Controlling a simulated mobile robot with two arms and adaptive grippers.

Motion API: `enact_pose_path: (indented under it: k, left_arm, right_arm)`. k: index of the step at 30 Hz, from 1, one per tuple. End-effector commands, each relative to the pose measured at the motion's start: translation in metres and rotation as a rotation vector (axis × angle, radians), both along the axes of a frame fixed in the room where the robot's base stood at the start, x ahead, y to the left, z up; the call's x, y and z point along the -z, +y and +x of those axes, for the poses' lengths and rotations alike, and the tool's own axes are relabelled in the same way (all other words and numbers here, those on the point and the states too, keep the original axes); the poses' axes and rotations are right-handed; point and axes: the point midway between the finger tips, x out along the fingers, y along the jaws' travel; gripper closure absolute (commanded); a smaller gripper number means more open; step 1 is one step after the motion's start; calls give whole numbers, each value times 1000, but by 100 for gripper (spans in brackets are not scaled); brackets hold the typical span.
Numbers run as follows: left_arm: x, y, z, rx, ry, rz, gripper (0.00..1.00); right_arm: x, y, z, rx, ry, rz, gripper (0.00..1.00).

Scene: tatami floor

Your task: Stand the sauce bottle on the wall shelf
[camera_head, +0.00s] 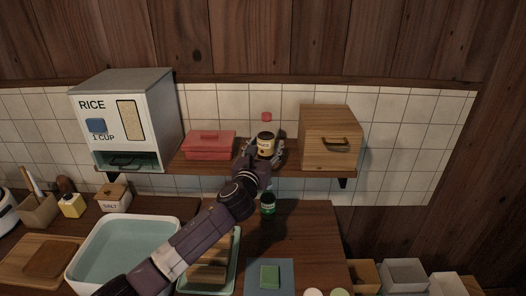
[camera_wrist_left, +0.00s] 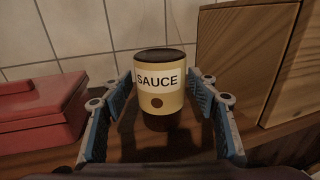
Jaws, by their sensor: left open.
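The sauce bottle (camera_head: 265,146) stands upright on the wall shelf (camera_head: 288,167), between a red box and a wooden box. In the left wrist view the bottle (camera_wrist_left: 160,85) shows a tan body, a dark top and a SAUCE label. Its base is in shadow and looks to be on the shelf board. My left gripper (camera_head: 264,153) is open around the bottle, one finger on each side. In the wrist view the gripper (camera_wrist_left: 160,95) shows a gap between each finger and the bottle. My right gripper is not in view.
The red box (camera_head: 209,145) is left of the bottle and the wooden box (camera_head: 330,140) close on its right. A rice dispenser (camera_head: 125,120) stands at the shelf's left end. Below are a green-capped jar (camera_head: 268,204) and a white basin (camera_head: 122,250). A red cap-like piece (camera_head: 266,117) shows above the bottle.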

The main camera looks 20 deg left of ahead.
Motion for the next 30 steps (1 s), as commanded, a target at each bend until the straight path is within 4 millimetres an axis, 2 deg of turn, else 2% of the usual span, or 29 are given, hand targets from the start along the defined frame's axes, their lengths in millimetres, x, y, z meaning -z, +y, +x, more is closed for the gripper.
enact_pose_path:
  k: [5,21,30]
  left_arm:
    - [1,0,-14,1,-1,1,46]
    - [0,-5,-99,1,-1,0,46]
    - [-3,-6,-119,0,-1,-1,46]
  right_arm:
    - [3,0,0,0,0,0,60]
    - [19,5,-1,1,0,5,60]
    - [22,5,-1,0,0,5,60]
